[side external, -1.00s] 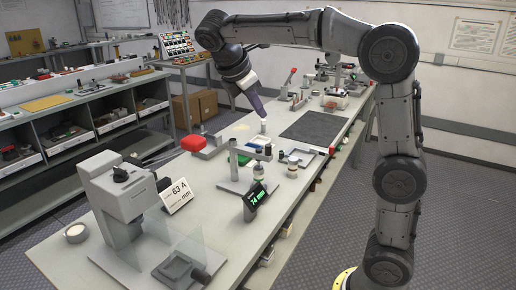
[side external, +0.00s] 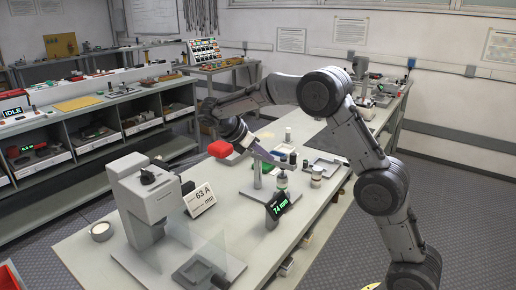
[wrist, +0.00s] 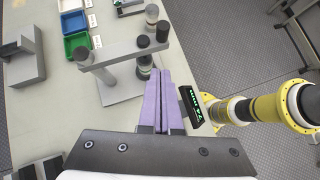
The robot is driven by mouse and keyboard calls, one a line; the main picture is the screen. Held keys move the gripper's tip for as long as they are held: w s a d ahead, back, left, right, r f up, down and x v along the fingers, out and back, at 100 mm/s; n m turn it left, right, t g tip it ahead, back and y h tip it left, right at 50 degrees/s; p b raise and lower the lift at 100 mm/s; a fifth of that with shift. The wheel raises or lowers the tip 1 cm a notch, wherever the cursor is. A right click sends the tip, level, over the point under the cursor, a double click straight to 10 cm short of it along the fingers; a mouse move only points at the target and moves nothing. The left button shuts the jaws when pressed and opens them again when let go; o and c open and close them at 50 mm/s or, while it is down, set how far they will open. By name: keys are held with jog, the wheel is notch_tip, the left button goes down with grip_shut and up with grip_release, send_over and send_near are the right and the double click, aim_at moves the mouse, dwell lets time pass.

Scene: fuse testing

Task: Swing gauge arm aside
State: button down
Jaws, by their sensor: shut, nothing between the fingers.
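The gauge stands on a grey plate, with a post (side external: 257,174) and a flat horizontal gauge arm (wrist: 118,55). In the wrist view the arm reaches right from the post, and its far end is over a small dark-topped canister (wrist: 144,66). My gripper (wrist: 157,72) has long purple fingers pressed together and empty. Their tips are just right of the canister and near the arm's end; I cannot tell whether they touch. In the side view my gripper (side external: 268,156) is beside the gauge arm and partly hides it. A display (side external: 280,204) reads 74 mm.
A grey press-like machine (side external: 146,200) with a clear shield and a 63 A sign (side external: 199,198) stand at the front left. A red-topped device (side external: 220,149) is behind the gauge. Blue (wrist: 75,45) and green (wrist: 73,22) bins lie beyond it.

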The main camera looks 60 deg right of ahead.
aim_at(289, 164)
jog(key=d, duration=0.1)
jog(key=s+d+f, duration=0.1)
jog(key=d, duration=0.1)
jog(key=s+d+f, duration=0.1)
jog(key=shift+d+f, duration=0.15)
jog(key=shift+d, duration=0.1)
jog(key=shift+s+d, duration=0.25)
jog(key=shift+d, duration=0.4)
jog(key=shift+d, duration=0.15)
jog(key=shift+s+d+n+t, duration=0.2)
jog(key=shift+d+n+t, duration=0.2)
jog(key=shift+d+n, duration=0.15)
jog(key=shift+s+d+n+t, duration=0.15)
jog(key=shift+d+n+t, duration=0.25)
jog(key=shift+d+n, duration=0.15)
jog(key=w+d+n+t, duration=0.5)
jog(key=d+n, duration=0.2)
jog(key=d, duration=0.4)
jog(key=shift+w+d+t, duration=0.15)
jog(key=shift+t, duration=0.15)
